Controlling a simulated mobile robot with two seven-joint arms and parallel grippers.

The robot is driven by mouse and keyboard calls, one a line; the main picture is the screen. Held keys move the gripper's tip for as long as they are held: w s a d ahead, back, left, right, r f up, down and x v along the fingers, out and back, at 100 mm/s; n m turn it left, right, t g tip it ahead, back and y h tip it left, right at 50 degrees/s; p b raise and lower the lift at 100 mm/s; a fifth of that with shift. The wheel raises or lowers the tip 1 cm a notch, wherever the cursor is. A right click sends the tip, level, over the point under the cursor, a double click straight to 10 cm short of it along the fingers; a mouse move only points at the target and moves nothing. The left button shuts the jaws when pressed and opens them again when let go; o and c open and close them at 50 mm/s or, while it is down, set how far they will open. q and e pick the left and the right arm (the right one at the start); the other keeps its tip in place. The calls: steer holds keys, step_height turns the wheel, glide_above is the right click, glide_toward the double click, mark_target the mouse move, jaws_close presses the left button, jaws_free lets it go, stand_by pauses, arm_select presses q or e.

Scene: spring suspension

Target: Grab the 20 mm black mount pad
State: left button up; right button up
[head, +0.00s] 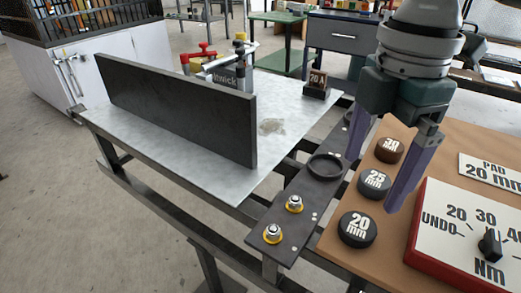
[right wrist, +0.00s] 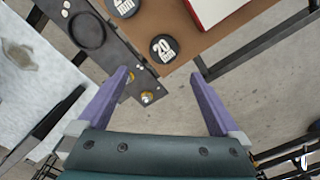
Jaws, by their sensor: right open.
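The 20 mm black mount pad (head: 357,230) is a round black disc with white lettering, lying flat on the brown board at its left edge. In the right wrist view the pad (right wrist: 163,48) lies beyond the fingertips, roughly midway between them. My right gripper (head: 372,182) is open and empty, with two purple fingers above the board; its fingers also show spread apart in the right wrist view (right wrist: 160,76). A 25 mm pad (head: 374,184) and a third, brownish pad (head: 389,150) lie behind the 20 mm pad. My left gripper is not in view.
A red-framed torque panel (head: 471,239) with a dial and a "PAD 20 mm" sign (head: 492,172) are on the right. A dark metal arm (head: 318,195) with a ring and two bolts runs left of the board. A dark upright plate (head: 180,110) stands on the grey table.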

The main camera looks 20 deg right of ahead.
mark_target(359, 225)
steer(key=f, duration=0.1)
steer(key=f+b, duration=0.1)
steer(key=f, duration=0.2)
steer(key=shift+s+d+f+b, duration=0.3)
steer(key=shift+b, duration=0.05)
step_height(359, 225, down, 6)
steer(key=b, duration=0.2)
steer(key=shift+s+r+b, duration=0.1)
steer(key=shift+r+b, duration=0.1)
steer(key=shift+b, duration=0.15)
